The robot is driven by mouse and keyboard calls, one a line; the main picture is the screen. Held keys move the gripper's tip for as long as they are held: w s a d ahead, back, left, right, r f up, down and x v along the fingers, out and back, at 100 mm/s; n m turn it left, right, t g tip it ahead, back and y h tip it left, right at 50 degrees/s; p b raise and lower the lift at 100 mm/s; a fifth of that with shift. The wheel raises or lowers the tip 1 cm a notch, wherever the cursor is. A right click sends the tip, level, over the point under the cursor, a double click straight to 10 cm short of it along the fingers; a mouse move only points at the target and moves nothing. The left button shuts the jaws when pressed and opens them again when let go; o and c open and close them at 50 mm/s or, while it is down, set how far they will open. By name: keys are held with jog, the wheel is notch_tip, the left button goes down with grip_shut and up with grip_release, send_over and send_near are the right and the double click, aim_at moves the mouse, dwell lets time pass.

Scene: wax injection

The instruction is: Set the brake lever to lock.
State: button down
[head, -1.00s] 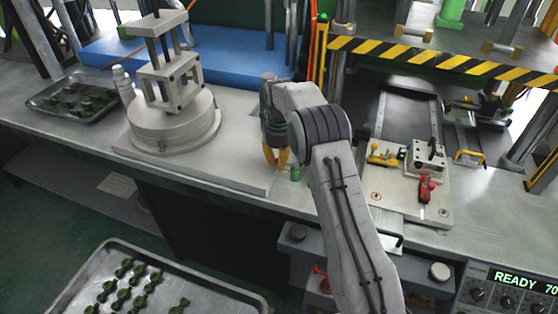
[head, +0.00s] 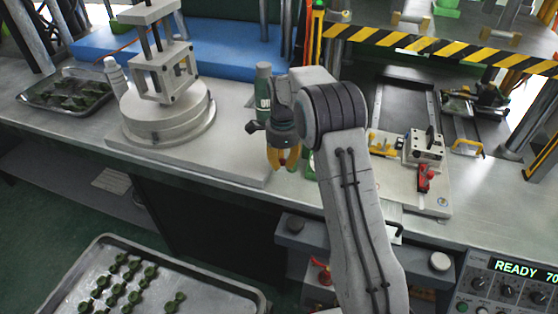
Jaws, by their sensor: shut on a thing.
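My gripper (head: 284,168) has yellow fingers and points down at the right end of the pale base plate (head: 232,170). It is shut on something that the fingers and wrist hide. A small green part (head: 310,166) shows just right of the fingers, partly behind my arm; I cannot tell if it belongs to the held thing. I cannot surely pick out the brake lever or its lock position. A red lever (head: 425,178) and a yellow handle (head: 384,144) sit on the fixture plate (head: 405,188) at the right, apart from my gripper.
A round turntable (head: 170,122) with a cube frame stands left of my gripper. A green bottle (head: 263,88) stands close behind the gripper. Trays of dark green parts lie at far left (head: 28,100) and bottom left (head: 215,292). A striped bar (head: 440,50) crosses above the fixture.

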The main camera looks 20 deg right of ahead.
jog(key=shift+s+d+f+n, duration=0.1)
jog(key=shift+s+d+n, duration=0.2)
jog(key=shift+n, duration=0.55)
jog(key=shift+s+d+n, duration=0.25)
jog(key=shift+s+n, duration=0.05)
jog(key=shift+n, duration=0.55)
jog(key=c, duration=1.1)
grip_release()
jog(key=shift+c, duration=0.2)
notch_tip(320, 180, up, 12)
jog(key=shift+n, duration=0.3)
